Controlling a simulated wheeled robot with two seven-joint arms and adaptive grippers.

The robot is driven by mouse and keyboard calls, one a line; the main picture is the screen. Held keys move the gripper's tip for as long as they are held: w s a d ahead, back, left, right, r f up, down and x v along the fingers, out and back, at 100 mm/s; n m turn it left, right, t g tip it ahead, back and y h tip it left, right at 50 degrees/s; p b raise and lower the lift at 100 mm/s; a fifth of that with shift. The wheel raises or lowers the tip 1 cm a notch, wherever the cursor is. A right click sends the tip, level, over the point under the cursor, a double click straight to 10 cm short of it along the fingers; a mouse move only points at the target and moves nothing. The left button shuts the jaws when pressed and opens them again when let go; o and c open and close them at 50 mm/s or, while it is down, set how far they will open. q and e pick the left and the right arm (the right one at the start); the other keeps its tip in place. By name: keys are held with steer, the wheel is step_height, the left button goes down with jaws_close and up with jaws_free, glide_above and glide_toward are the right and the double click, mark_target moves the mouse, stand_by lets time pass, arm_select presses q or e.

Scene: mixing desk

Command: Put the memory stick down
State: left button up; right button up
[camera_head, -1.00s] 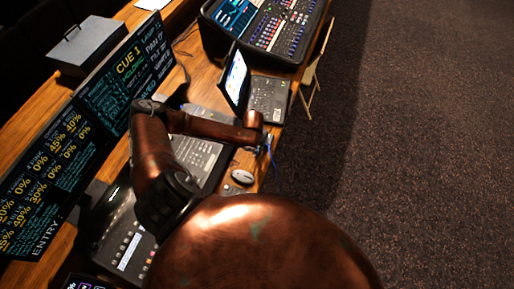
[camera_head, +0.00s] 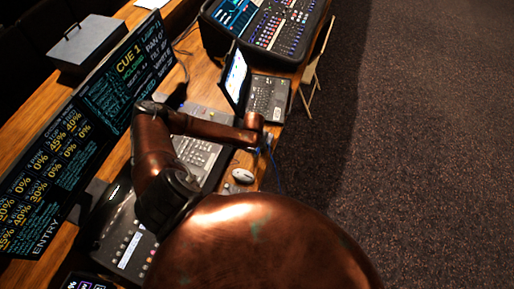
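My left arm reaches over the desk, and its gripper (camera_head: 266,144) is at the desk's right edge, small and dark. A thin blue strand (camera_head: 274,163) shows at the gripper, hanging down beside the desk edge. I cannot make out a memory stick itself. It is too small or hidden, and I cannot tell whether the fingers are open or shut. My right gripper is out of view.
A white mouse (camera_head: 243,175) lies just below my gripper. Keyboards lie under my arm. Large cue screens (camera_head: 90,130) line the left. Carpeted floor (camera_head: 420,140) is clear at right.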

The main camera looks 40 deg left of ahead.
mark_target(256, 154)
arm_select(q)
step_height(256, 154, up, 13)
steer(key=s, duration=0.1)
steer(key=shift+s+d, duration=0.25)
steer(key=shift+s, duration=0.1)
steer(key=shift+f, duration=0.1)
stand_by(0.4)
steer(key=f, duration=0.4)
steer(key=w+f, duration=0.1)
steer(key=f, duration=0.8)
steer(key=shift+w+a, duration=0.25)
steer(key=shift+w, duration=0.1)
steer(key=shift+r, duration=0.4)
